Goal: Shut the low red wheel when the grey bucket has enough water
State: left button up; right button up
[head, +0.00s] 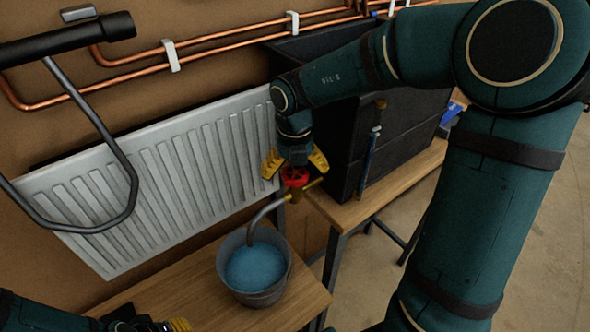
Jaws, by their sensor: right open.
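The red wheel (294,177) sits on a brass valve at the lower right corner of the radiator. My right gripper (295,163) is directly above it, with its yellow fingers spread on either side of the wheel. I cannot tell whether they touch it. The grey bucket (262,298) stands upright on a wooden bench below. A grey hose (259,214) runs from the valve down into it. Blue water (257,267) covers the inside, its surface below the rim. Part of my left gripper (160,325) shows at the bottom left edge; its opening is cut off.
A white radiator (160,180) hangs on the brown wall, with copper pipes (220,55) above it. A dark box (400,140) stands on a wooden bench (345,212) to the right, a tool leaning on its front. Open floor lies at far right.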

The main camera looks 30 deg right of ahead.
aim_at(295, 172)
jog(key=shift+r, duration=0.15)
notch_tip(295, 172, up, 12)
dwell(0.5)
jog(key=shift+f, duration=0.2)
